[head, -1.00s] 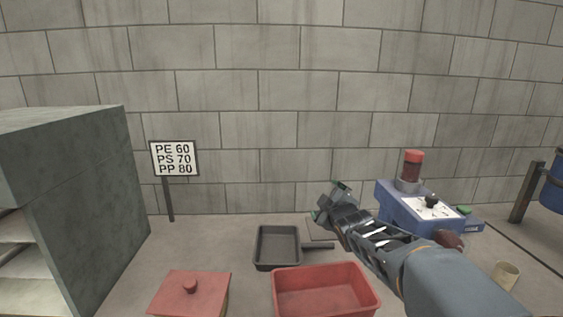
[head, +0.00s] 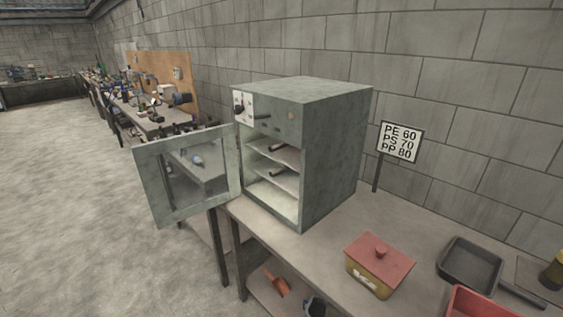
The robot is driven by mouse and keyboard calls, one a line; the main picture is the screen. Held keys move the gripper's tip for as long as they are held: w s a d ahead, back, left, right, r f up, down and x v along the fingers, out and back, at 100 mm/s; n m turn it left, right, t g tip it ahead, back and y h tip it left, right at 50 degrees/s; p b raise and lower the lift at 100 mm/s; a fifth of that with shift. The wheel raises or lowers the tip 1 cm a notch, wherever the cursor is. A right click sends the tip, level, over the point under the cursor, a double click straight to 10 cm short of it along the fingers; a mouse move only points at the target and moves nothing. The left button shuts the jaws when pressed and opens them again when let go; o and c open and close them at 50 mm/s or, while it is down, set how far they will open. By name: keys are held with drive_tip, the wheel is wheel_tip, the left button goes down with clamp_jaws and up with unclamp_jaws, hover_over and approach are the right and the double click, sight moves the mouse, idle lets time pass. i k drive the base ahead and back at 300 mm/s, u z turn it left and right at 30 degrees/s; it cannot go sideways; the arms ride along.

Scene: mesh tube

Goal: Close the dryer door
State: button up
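The dryer (head: 335,150) is a grey-green box cabinet on the workbench, in the middle of the head view. Its front faces left and shows lit inner shelves (head: 272,185) and a white control panel at the top. The dryer door (head: 150,190), a grey frame with a window, stands wide open and swings out to the left of the cabinet, past the bench edge. Small dark handles or tools show on the shelves; I cannot tell which. My gripper is out of view.
On the bench (head: 335,225) right of the dryer are a red-lidded box (head: 379,262), a black tray (head: 470,264), a red tray (head: 485,303) and a sign (head: 399,142) on a post. Open floor (head: 70,200) lies left. Another cluttered bench (head: 150,118) runs along the wall behind.

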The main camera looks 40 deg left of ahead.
sight(145, 155)
drive_tip(key=u, duration=1.8)
drive_tip(key=i, duration=0.4)
drive_tip(key=u, duration=1.75)
drive_tip(key=i, duration=3.25)
drive_tip(key=z, duration=2.55)
drive_tip(key=k, duration=0.1)
drive_tip(key=z, duration=0.9)
